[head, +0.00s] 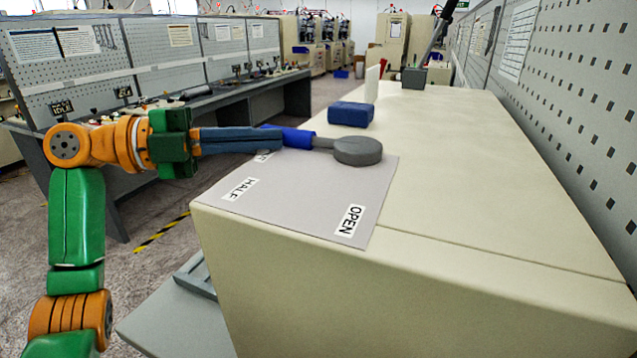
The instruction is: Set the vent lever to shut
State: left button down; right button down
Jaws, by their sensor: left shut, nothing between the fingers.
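The vent lever has a grey round hub (358,151) and a blue handle (298,138). It sits over a pale grey label plate (310,195) on the cream cabinet. The handle points left from the hub, over a third label (264,156) that is mostly hidden. The HALF label (239,189) and the OPEN label (350,221) lie clear of the lever, nearer the cabinet's front. My left gripper (277,139) is shut, with its dark blue fingers at the handle's outer end. I cannot tell whether they touch it. My right gripper is out of view.
A blue box (351,114) and a white upright card (372,84) stand behind the lever on the cream cabinet (470,190). Farther back is a grey block (414,78) with a dark rod. A pegboard wall (585,110) runs along the right. The cabinet top right of the hub is clear.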

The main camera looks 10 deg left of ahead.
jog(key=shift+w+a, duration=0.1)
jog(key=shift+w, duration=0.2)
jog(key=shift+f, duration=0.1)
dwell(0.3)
